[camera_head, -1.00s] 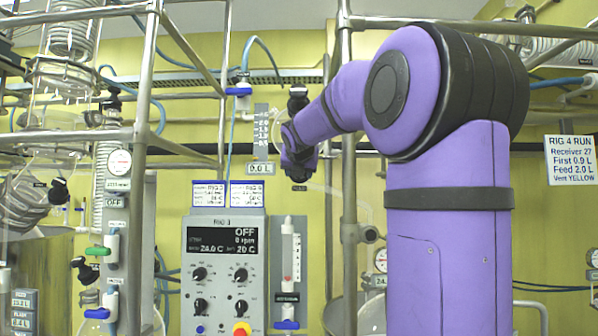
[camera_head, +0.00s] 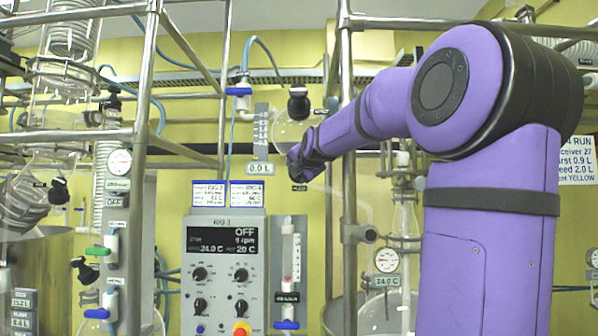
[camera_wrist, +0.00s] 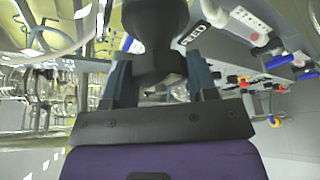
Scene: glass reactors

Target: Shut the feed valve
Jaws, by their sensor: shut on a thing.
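In the wrist view a black valve knob (camera_wrist: 155,35) fills the space between the two fingers of my gripper (camera_wrist: 160,72), which is shut on it. A small tag reading FEED (camera_wrist: 191,34) shows upside down beside the knob. In the head view my gripper (camera_head: 302,165) is at the rig, below a round glass vessel (camera_head: 290,130), with a small dark tag (camera_head: 299,188) just under it. The gripped knob is hidden there by the gripper and wrist. The valve's exact turn cannot be told.
The control box (camera_head: 225,270) reads OFF and stands below left of my gripper. A steel upright (camera_head: 347,200) is close on the right. Another black knob (camera_head: 298,101) is above the gripper. Glassware and a gauge (camera_head: 387,260) are behind my arm.

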